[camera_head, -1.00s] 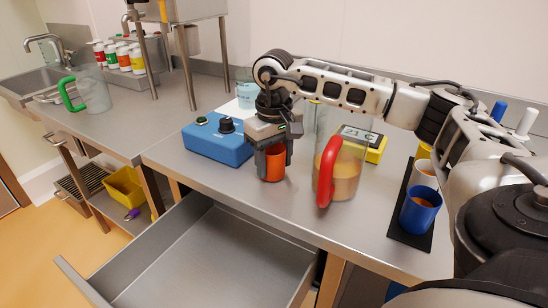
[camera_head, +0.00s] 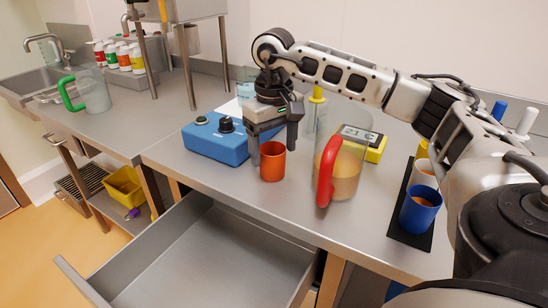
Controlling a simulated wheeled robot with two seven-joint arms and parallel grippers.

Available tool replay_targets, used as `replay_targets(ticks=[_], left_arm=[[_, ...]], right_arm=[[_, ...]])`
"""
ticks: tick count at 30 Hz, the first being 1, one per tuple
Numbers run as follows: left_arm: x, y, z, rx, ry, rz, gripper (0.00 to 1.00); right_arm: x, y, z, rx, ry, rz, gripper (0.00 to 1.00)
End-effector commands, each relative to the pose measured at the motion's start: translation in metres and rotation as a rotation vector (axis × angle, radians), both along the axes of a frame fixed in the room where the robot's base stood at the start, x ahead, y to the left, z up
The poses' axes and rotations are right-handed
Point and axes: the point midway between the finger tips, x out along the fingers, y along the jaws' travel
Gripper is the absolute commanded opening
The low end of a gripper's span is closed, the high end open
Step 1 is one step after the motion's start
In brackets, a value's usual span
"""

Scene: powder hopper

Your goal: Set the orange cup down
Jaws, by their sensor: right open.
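The orange cup (camera_head: 272,162) stands upright on the steel counter, between the blue box and the pitcher with the red handle. My right gripper (camera_head: 272,144) is open just above and behind the cup. One finger is at the cup's left rear and the other is to the right, behind its rim. I cannot tell whether a finger still touches the cup. My left gripper is not in view.
A clear pitcher (camera_head: 345,170) with a red handle stands close right of the cup. A blue box (camera_head: 217,138) with knobs is to the left. A blue cup (camera_head: 420,207) sits on a black mat (camera_head: 402,237) at right. An open drawer (camera_head: 195,262) juts out below the counter.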

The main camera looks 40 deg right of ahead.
Motion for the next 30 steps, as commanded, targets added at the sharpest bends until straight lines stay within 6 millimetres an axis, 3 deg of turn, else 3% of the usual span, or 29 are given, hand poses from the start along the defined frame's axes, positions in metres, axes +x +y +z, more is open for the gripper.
replay_targets(ticks=[6, 12, 30], left_arm=[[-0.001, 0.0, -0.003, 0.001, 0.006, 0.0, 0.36], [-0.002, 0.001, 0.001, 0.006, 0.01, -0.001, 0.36], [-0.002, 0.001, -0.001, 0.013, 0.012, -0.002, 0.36]], right_arm=[[0.001, 0.001, 0.05, 0.002, -0.004, 0.001, 0.72], [0.001, 0.0, 0.081, 0.001, -0.002, 0.0, 0.72], [0.0, 0.0, 0.087, 0.0, 0.001, 0.001, 0.72]])
